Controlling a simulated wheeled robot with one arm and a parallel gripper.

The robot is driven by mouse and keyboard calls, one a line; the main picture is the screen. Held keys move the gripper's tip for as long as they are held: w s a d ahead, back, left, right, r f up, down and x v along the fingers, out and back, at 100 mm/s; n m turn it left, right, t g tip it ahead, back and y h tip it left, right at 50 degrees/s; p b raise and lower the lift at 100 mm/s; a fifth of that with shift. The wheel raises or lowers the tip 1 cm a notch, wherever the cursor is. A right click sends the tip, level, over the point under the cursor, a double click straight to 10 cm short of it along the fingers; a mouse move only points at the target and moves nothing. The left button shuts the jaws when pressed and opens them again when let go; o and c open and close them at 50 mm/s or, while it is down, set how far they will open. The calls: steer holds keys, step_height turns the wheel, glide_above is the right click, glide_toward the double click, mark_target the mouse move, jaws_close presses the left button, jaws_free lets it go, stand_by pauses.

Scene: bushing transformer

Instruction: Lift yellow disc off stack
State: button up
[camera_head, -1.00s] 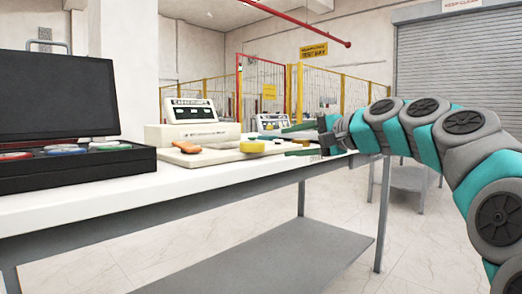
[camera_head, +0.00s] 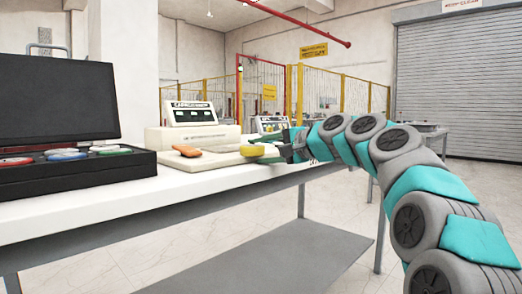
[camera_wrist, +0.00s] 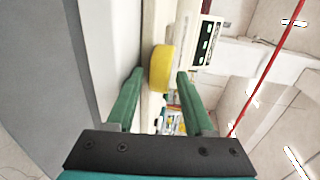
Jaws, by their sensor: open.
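The yellow disc (camera_head: 252,150) lies near the right end of a low cream board (camera_head: 220,158) on the white table. It also shows in the wrist view (camera_wrist: 161,69), ahead of and between the two green fingers. Whether other discs lie under it cannot be made out. My gripper (camera_wrist: 155,88) is open and empty, with one finger toward each side of the disc. In the head view my gripper (camera_head: 278,150) is right of the disc, close to it, and its fingertips are hard to see.
An orange piece (camera_head: 187,151) lies on the board left of the disc. A cream instrument (camera_head: 190,125) with a display stands behind. An open black case (camera_head: 75,172) with several coloured discs is at the left of the white table (camera_head: 150,193).

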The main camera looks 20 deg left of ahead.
steer(key=shift+c, duration=0.3)
jaws_close()
stand_by(0.5)
stand_by(0.5)
step_height(320, 180, up, 3)
steer(key=p, duration=0.3)
steer(key=shift+f, duration=0.2)
steer(key=shift+d, duration=0.1)
